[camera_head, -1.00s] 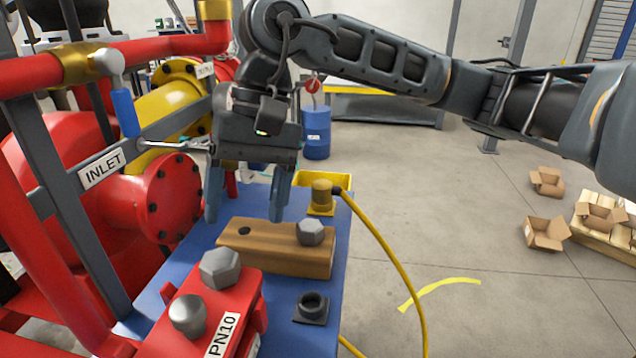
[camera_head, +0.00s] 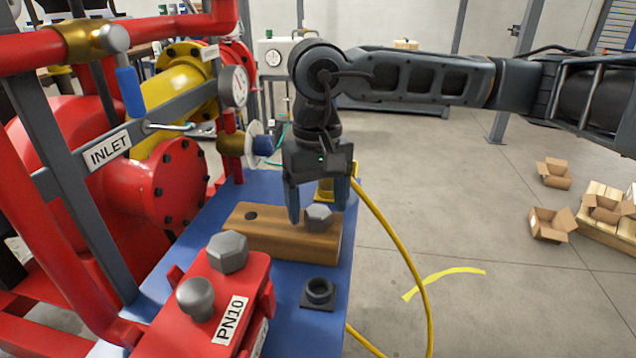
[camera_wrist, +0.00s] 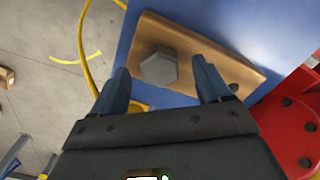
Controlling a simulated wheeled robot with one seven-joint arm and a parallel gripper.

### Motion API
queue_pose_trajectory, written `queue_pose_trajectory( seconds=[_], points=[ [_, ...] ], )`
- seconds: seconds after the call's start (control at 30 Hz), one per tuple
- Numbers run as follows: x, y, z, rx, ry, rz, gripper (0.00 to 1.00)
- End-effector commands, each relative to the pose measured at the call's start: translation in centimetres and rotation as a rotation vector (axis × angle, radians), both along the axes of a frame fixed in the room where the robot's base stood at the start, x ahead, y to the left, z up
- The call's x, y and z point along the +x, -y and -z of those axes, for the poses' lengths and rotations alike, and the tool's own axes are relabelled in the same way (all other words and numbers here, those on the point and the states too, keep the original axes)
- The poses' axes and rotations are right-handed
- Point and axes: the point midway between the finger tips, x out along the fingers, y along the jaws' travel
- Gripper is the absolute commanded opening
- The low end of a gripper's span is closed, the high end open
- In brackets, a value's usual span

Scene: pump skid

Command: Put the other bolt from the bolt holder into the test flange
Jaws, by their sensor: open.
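The wooden bolt holder (camera_head: 262,232) lies on the blue table. A grey hex bolt (camera_head: 318,217) stands in its right end, and an empty dark hole shows at its left end. My gripper (camera_head: 318,205) is open, pointing down over the holder with its fingers on either side of the bolt head. In the wrist view the bolt (camera_wrist: 158,66) sits between and ahead of the open fingertips, not gripped.
A black socket (camera_head: 319,293) sits on the blue table (camera_head: 300,335) right of the flange. A yellow cable (camera_head: 408,265) runs down the table's right side. Red pump piping (camera_head: 160,185) and a grey INLET frame (camera_head: 75,175) stand at left.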

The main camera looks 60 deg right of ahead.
Motion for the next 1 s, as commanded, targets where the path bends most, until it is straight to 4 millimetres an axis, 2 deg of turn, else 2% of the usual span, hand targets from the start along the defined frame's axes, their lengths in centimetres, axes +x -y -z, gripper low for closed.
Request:
queue_pose_trajectory(
  seconds=[0.37,1.0],
  points=[
    [0.00,-0.01,0.48,0.000,0.000,0.000,0.75],
    [0.00,-0.03,0.46,0.000,0.000,0.000,0.14]
  ],
)
